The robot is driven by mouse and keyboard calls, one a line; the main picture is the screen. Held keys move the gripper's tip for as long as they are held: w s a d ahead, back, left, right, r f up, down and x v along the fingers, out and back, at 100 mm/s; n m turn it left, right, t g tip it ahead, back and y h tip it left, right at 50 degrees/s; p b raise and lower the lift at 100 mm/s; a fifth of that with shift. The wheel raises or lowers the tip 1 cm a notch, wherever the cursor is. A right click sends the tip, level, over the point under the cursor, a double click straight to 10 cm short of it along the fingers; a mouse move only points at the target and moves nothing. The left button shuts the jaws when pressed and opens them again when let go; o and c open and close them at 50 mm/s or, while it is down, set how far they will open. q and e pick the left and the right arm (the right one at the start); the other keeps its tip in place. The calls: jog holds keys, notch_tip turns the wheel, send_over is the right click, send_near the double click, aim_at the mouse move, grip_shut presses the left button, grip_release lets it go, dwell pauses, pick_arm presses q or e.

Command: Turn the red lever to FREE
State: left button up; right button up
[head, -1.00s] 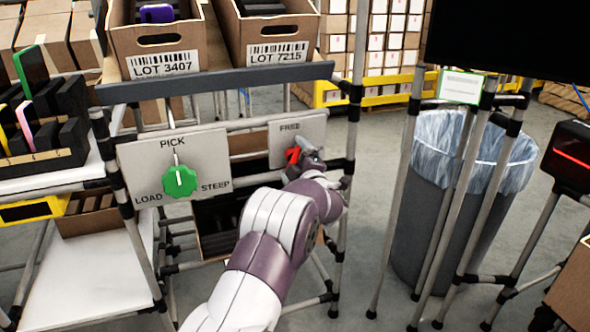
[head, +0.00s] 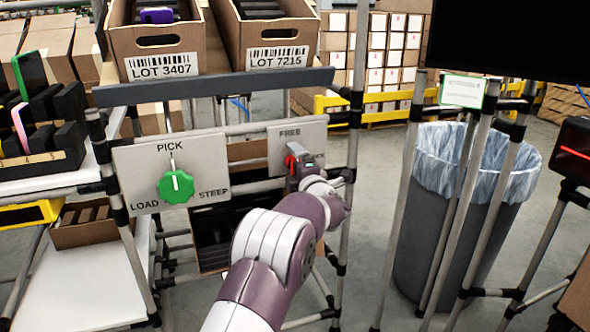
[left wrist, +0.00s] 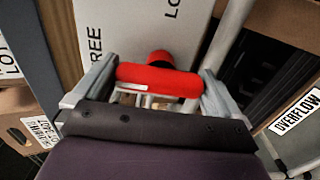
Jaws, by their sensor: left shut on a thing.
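The red lever (head: 291,161) is on a grey panel (head: 312,135) at the right of the rack, below the printed word FREE. In the left wrist view the lever's red bar (left wrist: 158,80) lies across between the two fingers, with its round red hub behind it. My left gripper (head: 297,158) is at the lever and shut on it; the wrist view shows a finger at each end of the bar (left wrist: 160,84). In the head view the gripper hides part of the lever and part of the panel's second label. My right gripper is not in view.
A green knob (head: 175,187) sits on the neighbouring panel marked PICK, LOAD and STEEP. Cartons (head: 156,40) marked LOT stand on the shelf above. Rack posts and a grey bin (head: 455,220) stand to the right.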

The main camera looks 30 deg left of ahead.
pick_arm(q)
jog(key=shift+f, duration=0.15)
jog(key=o, duration=0.6)
jog(key=p+v, duration=0.2)
jog(key=v, duration=1)
jog(key=shift+s+d+p, duration=0.25)
jog(key=shift+s+p, duration=0.05)
jog(key=shift+s, duration=0.05)
